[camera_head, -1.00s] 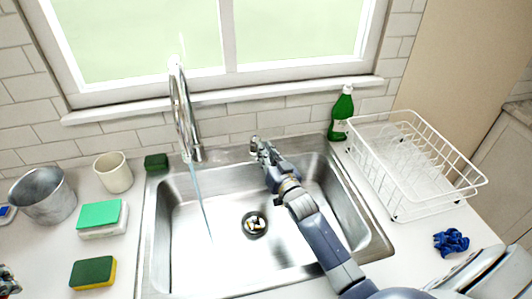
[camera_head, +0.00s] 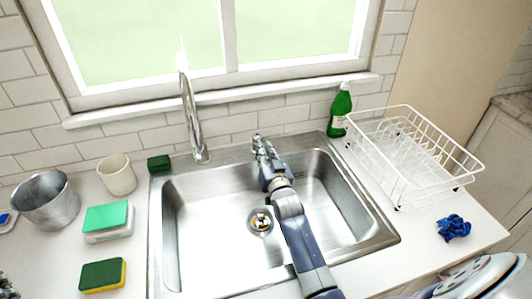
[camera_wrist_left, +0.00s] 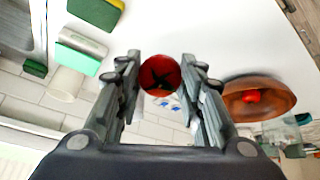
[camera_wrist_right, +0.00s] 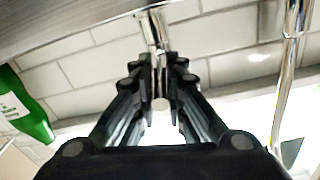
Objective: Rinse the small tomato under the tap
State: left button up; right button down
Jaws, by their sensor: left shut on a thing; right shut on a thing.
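The small tomato (camera_wrist_left: 160,74), round and red with a dark stem, is held between the fingers of my left gripper (camera_wrist_left: 162,80). In the head view only a sliver of the left gripper shows at the lower left edge. The chrome tap (camera_head: 190,115) stands behind the steel sink (camera_head: 220,262), and no water runs from it. My right gripper (camera_head: 262,146) is at the back edge of the sink, right of the tap. In the right wrist view it is shut on a slim chrome handle (camera_wrist_right: 152,28), with the tap's post to the right.
A green bottle (camera_head: 340,110) and white dish rack (camera_head: 425,190) stand right of the sink. Sponges (camera_head: 103,275), a cup (camera_head: 117,175) and a metal bucket (camera_head: 47,202) stand left. A brown bowl (camera_wrist_left: 280,103) holds another red item. The sink basin is mostly clear.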

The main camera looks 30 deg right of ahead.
pick_arm(q)
jog(key=shift+w+a+f, duration=0.1)
jog(key=shift+a+f, duration=0.05)
jog(key=shift+a, duration=0.1)
pick_arm(e)
jog(key=shift+a+r, duration=0.1)
jog(key=shift+r, duration=0.1)
pick_arm(q)
jog(key=shift+d, duration=0.15)
pick_arm(e)
jog(key=c, duration=2.1)
grip_release()
jog(key=o, duration=0.5)
jog(key=shift+c, duration=0.2)
jog(key=shift+f, duration=0.1)
